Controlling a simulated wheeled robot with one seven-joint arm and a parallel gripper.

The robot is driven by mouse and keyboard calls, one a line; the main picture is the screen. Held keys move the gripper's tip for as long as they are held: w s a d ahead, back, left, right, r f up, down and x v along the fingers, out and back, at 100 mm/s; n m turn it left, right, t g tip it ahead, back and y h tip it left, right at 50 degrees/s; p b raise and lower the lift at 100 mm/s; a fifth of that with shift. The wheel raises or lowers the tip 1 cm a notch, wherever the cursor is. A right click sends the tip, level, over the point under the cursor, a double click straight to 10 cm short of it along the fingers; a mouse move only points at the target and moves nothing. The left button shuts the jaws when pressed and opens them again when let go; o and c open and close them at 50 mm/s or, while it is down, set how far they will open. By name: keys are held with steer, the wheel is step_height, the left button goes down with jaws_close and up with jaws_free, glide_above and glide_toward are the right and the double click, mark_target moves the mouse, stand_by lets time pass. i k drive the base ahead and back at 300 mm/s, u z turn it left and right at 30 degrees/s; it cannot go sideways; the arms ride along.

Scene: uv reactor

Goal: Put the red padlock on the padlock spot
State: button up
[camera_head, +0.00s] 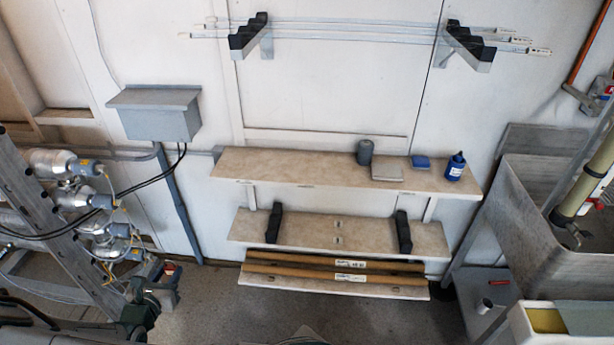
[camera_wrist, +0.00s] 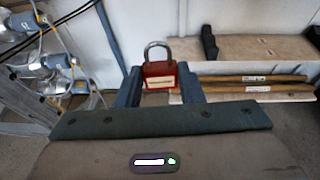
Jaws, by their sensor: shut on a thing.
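The red padlock (camera_wrist: 160,76) has a grey metal shackle and a cream label with dark print. In the wrist view it is upright, shackle up, between the two grey-blue fingers of my gripper (camera_wrist: 160,88), which is shut on it. A small patch of red there (camera_head: 169,269) appears to be the padlock, too small to read clearly. I cannot tell which place is the padlock spot in either view.
The upper shelf (camera_head: 290,172) holds a grey jar (camera_head: 364,152), a beige block (camera_head: 387,171), a blue block (camera_head: 421,162) and a blue bottle (camera_head: 455,166). Brown tubes (camera_head: 335,263) lie lower. A ladder (camera_head: 45,215) and metal fittings (camera_head: 75,200) stand left; a grey tank (camera_head: 550,220) stands right.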

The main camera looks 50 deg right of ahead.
mark_target(362, 178)
steer(key=z, duration=1.35)
